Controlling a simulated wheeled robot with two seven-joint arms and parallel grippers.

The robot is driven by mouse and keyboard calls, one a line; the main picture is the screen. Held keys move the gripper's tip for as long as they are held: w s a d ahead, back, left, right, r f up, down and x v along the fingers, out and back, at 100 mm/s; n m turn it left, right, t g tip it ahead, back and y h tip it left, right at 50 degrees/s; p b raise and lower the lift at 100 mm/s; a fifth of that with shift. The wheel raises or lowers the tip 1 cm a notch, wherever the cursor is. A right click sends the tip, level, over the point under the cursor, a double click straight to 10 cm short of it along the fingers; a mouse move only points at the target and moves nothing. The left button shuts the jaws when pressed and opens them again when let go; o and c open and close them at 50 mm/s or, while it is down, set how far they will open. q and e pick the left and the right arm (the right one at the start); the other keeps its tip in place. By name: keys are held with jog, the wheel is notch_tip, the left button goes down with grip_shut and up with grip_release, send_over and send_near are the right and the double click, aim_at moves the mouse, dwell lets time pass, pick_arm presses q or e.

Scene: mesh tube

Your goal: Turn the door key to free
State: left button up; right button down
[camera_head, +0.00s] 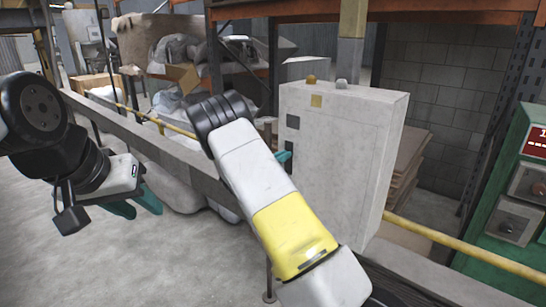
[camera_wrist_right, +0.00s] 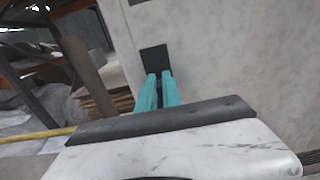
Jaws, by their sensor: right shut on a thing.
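A pale grey cabinet (camera_head: 345,150) stands at the centre right of the head view. Its front has a dark square plate (camera_head: 293,121) and, lower, another one partly hidden by my right arm. My right gripper (camera_head: 285,156) shows only as a bit of teal finger at this lower plate. In the right wrist view its two teal fingers (camera_wrist_right: 158,92) are close together against a dark plate (camera_wrist_right: 155,58). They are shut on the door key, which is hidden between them. My left gripper (camera_head: 137,204) is open and empty, away from the cabinet at the left.
A green panel (camera_head: 510,200) with dials and a red display stands at the far right. Racks with wrapped goods (camera_head: 180,52) stand behind. Bare floor (camera_head: 150,265) lies at the lower left.

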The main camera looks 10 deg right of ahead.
jog(key=shift+s+d+f+m, duration=0.15)
jog(key=shift+f+m, duration=0.1)
jog(key=shift+m, duration=2.75)
jog(key=shift+s+d+f+m, duration=0.1)
jog(key=shift+s+f+m, duration=0.1)
jog(key=shift+m, duration=2.8)
jog(key=shift+s+d+f+m, duration=0.15)
jog(key=shift+f+m, duration=0.1)
jog(key=shift+m, duration=2.75)
jog(key=c, duration=1.5)
grip_release()
jog(key=shift+a, duration=0.1)
